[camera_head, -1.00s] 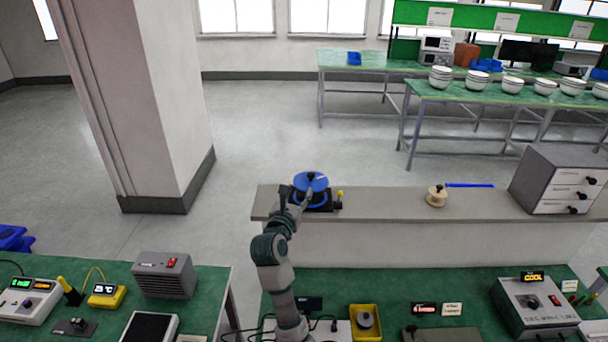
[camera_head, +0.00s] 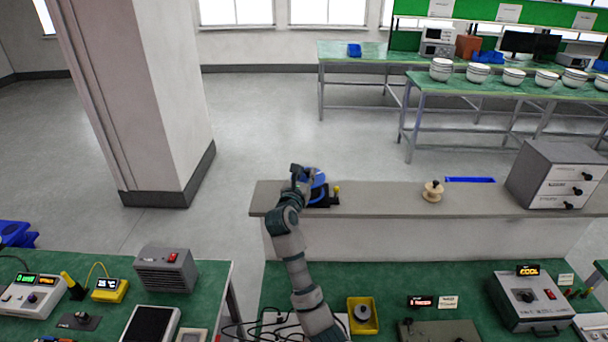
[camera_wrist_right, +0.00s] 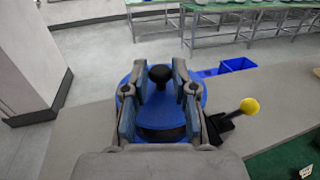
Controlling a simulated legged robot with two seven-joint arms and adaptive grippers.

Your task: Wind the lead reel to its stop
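The blue lead reel (camera_head: 319,180) sits on a black base at the left end of the grey shelf. My right gripper (camera_head: 299,172) is over the reel's left side and hides part of it. In the right wrist view the blue disc (camera_wrist_right: 160,117) lies below my right gripper (camera_wrist_right: 160,74). The reel's black knob (camera_wrist_right: 160,73) shows between the spread fingertips; I cannot tell whether they touch it. A yellow-tipped lever (camera_wrist_right: 249,106) stands at the base's right; it also shows in the head view (camera_head: 336,189). My left gripper is out of view.
Green benches with instruments and a yellow bin (camera_head: 363,316) are in front. A pillar (camera_head: 150,100) stands at left.

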